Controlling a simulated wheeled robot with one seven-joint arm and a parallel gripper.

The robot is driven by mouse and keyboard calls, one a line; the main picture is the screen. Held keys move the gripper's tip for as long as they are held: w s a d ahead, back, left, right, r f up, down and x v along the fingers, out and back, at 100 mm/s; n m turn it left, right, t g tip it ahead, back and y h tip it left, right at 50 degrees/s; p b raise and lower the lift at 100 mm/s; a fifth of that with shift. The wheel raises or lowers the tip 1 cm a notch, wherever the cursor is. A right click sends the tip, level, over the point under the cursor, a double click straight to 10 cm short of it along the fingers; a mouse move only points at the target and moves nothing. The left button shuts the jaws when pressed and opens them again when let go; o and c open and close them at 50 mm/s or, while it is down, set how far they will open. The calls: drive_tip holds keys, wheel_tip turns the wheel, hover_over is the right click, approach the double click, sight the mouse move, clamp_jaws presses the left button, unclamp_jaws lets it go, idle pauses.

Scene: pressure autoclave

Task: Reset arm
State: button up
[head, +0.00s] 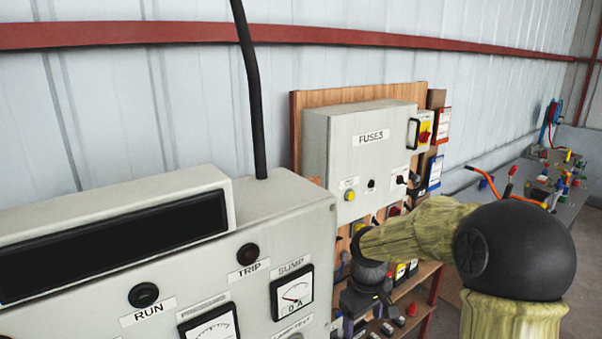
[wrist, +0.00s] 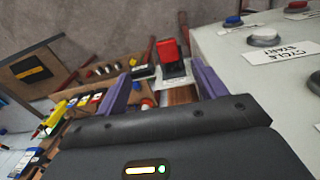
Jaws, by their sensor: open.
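My arm reaches across the right part of the head view and bends down in front of the wooden board with the fuse box. My gripper (wrist: 160,92) shows in the wrist view with its two purple fingers spread apart and nothing between them. Past the fingers is a red and black switch (wrist: 168,50) by a wooden shelf. I cannot tell how far the fingers are from it. In the head view the fingertips are too small and hidden to make out.
A grey control panel (head: 262,218) with RUN and TRIP lamps fills the left. The grey fuse box (head: 335,160) hangs on the board behind my arm. A pale cabinet (wrist: 245,55) with a CYCLE START label stands close right of my gripper. A cluttered bench (head: 570,205) lies far right.

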drive_tip(key=s+f+m+t+b, duration=0.1)
drive_tip(key=s+f+m+b, duration=0.1)
drive_tip(key=s, duration=0.5)
drive_tip(key=s+f+m+t+b, duration=0.1)
drive_tip(key=s+f+m, duration=0.3)
drive_tip(key=s, duration=0.4)
drive_tip(key=shift+s+d+f+m+b, duration=0.15)
drive_tip(key=shift+s+d+m+b, duration=0.15)
drive_tip(key=shift+d+m+b, duration=0.15)
